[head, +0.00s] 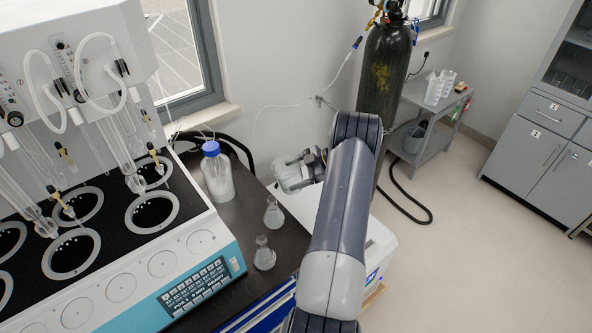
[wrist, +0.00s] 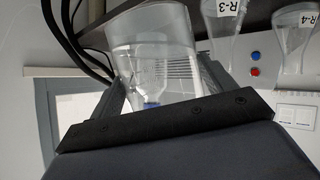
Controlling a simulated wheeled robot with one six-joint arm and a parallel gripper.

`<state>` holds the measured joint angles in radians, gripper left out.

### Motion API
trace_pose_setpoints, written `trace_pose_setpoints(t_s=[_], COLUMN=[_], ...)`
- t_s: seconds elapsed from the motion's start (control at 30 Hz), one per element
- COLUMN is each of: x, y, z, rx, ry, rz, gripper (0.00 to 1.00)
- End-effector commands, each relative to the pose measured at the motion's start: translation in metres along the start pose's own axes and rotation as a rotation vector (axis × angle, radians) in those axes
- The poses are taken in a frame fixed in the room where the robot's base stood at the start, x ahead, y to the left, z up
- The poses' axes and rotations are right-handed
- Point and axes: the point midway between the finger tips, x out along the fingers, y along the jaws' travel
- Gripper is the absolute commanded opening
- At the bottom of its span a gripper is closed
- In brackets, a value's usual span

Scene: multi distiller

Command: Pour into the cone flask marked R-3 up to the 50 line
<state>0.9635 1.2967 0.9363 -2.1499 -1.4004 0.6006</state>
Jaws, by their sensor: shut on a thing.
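My gripper (head: 307,168) is shut on a clear glass beaker (head: 288,177), held beside the far end of the dark bench. In the wrist view the beaker (wrist: 160,52) sits between my two fingers; how much liquid it holds is not clear. The 50 line is not visible.
A blue-capped bottle (head: 217,172) stands on the bench (head: 225,300) left of the beaker. The white distiller (head: 150,245) with glass tubes fills the left. A dark gas cylinder (head: 385,72) and a grey cart (head: 430,125) stand behind. The floor at right is clear.

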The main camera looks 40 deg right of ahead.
Motion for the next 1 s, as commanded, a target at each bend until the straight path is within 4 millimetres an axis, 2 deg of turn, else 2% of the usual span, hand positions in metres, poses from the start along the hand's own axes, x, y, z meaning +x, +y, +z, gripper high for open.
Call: trace_pose_setpoints(t_s=[0.03,0.37,0.53,0.7,1.0], x=[0.004,0.004,0.013,0.015,0.014], y=[-0.002,-0.003,-0.011,-0.013,-0.013], z=[0.005,0.003,0.012,0.01,0.009], rx=[0.024,0.059,0.143,0.202,0.202], ry=[0.022,0.047,0.115,0.161,0.161], rz=[-0.009,-0.023,-0.059,-0.082,-0.083], gripper=[0.39,0.39,0.39,0.39,0.39])
